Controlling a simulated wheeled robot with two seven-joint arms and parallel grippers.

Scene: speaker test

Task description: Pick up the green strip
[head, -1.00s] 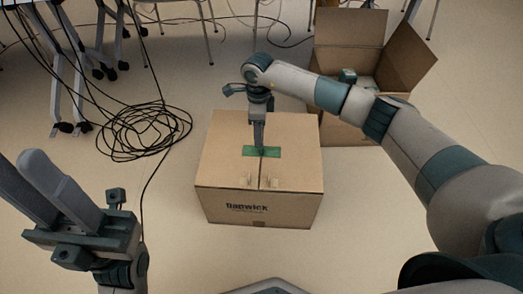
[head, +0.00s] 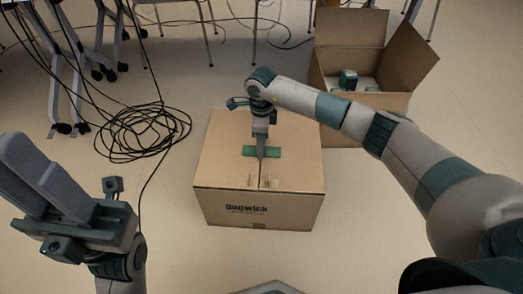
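The green strip (head: 249,151) lies flat across the centre seam on top of a closed cardboard box (head: 221,172). My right gripper (head: 261,155) points down at the strip, its fingertips at or just over the strip's middle and hiding part of it. The fingers are seen in line, so I cannot tell if they are apart or closed, or if they touch the strip. My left gripper (head: 28,176) is at the lower left, away from the box, with its two fingers apart and nothing between them.
An open cardboard box (head: 366,104) with small green and white items stands behind at the right. A coil of black cable (head: 143,131) lies on the floor left of the closed box. Wheeled table legs (head: 55,85) are at the upper left. Floor in front is clear.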

